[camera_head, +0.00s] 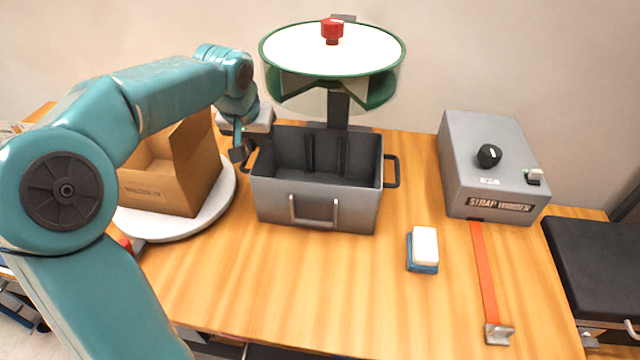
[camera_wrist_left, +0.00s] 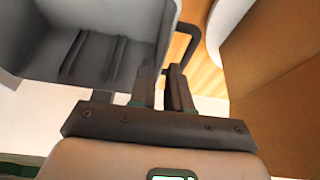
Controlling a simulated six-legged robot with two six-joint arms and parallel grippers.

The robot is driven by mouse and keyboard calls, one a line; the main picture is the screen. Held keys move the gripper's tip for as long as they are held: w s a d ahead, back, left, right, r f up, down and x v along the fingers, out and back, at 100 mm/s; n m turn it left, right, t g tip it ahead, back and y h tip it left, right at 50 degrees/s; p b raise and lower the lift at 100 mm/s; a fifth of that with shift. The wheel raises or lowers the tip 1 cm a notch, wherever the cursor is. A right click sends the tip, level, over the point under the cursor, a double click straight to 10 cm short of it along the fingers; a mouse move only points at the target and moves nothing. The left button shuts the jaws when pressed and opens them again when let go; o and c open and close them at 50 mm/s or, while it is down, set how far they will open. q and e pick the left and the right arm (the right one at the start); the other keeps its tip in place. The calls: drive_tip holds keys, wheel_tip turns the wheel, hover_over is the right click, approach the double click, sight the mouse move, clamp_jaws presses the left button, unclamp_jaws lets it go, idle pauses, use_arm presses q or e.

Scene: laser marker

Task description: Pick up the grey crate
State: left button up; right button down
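The grey crate (camera_head: 330,205) stands upright and empty on the wooden table, with a silver handle on its front and dark handles on its left and right sides. My left gripper (camera_head: 240,152) is at the crate's upper left edge, next to the left handle (camera_head: 251,160). In the left wrist view, the two dark fingers (camera_wrist_left: 162,88) are a little apart, close to the crate's wall (camera_wrist_left: 162,45) and the dark handle (camera_wrist_left: 191,40). I cannot tell whether they touch the handle. My right gripper is not in view.
A cardboard box (camera_head: 165,190) sits on a round white turntable (camera_head: 222,205) left of the crate. A round green-rimmed carousel (camera_head: 290,52) stands behind and above it. A strap winder (camera_head: 480,160) with an orange strap and a blue-white sponge (camera_head: 424,245) lie right. Table in front is clear.

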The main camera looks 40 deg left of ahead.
use_arm(q)
drive_tip(key=x, duration=0.6)
drive_tip(key=shift+a, duration=0.25)
clamp_jaws()
drive_tip(key=shift+w, duration=0.1)
idle(1.1)
